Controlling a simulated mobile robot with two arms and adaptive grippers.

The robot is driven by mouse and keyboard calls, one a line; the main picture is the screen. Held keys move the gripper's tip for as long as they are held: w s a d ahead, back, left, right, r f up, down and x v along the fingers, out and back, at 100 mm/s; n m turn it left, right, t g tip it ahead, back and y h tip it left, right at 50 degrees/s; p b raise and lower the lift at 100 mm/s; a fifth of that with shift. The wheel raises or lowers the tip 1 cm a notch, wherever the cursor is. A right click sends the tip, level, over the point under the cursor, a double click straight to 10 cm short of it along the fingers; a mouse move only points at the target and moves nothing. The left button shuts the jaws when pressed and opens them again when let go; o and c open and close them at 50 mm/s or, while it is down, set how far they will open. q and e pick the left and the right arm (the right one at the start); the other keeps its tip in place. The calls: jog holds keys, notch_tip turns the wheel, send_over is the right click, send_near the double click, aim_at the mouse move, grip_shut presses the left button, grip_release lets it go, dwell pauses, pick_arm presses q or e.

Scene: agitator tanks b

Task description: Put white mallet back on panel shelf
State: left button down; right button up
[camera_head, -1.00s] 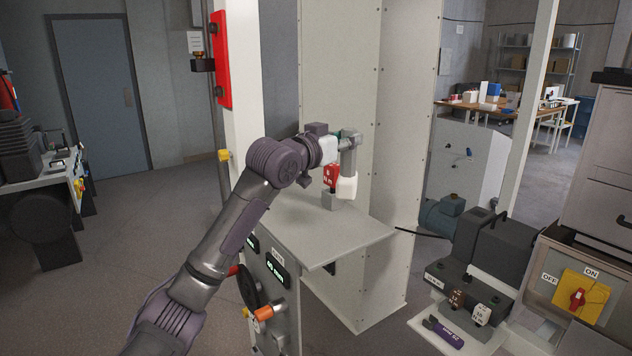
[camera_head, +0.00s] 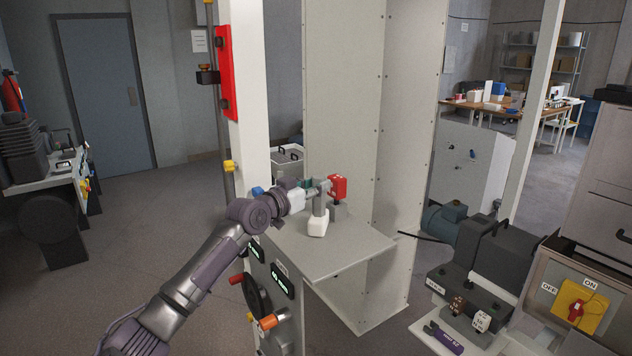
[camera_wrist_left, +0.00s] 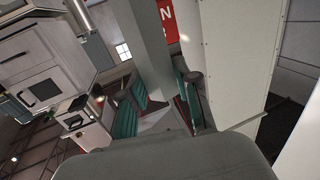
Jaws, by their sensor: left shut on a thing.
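The white mallet has a white end (camera_head: 318,226) and a grey shaft (camera_head: 320,202). My left gripper (camera_head: 309,192) is shut on the shaft, and the white end hangs below it. The mallet is over the left part of the grey panel shelf (camera_head: 345,255); I cannot tell whether it touches the surface. In the left wrist view the grey shaft (camera_wrist_left: 148,45) stands between the teal-padded fingers (camera_wrist_left: 160,112); the white end cannot be made out there. My right gripper is not in view.
A red block (camera_head: 337,186) on a grey support stands on the shelf just behind the mallet. A tall pale cabinet (camera_head: 345,110) rises behind the shelf, and a white post (camera_head: 250,100) stands to the left. The shelf's front and right are clear.

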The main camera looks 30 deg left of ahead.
pick_arm(q)
jog(key=c, duration=0.8)
grip_release()
jog(key=shift+c, duration=0.2)
jog(key=shift+r, duration=0.1)
jog(key=shift+s+f, duration=0.2)
jog(key=shift+s, duration=0.1)
jog(key=s+a+b, duration=0.1)
jog(key=s+b, duration=0.4)
jog(key=s, duration=0.6)
jog(key=shift+s+a+r, duration=0.2)
jog(key=shift+s+a, duration=0.05)
